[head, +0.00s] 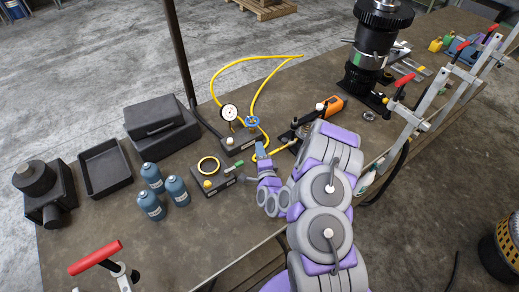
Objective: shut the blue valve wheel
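The blue valve wheel (252,121) sits on a small black base block (240,141) on the workbench, just right of a round white-faced pressure gauge (229,112). A yellow hose runs close by the wheel. My gripper (261,148) is below and slightly right of the wheel in the head view, apart from it in the picture. Its fingers point up toward the wheel and are small here; whether they are open or shut I cannot tell. The wheel's turn position is too small to read.
Several blue bottles (175,190) and a black tray (105,166) stand further left. An orange-handled tool (333,104) lies right of the wheel. A dark post (181,50) rises behind left.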

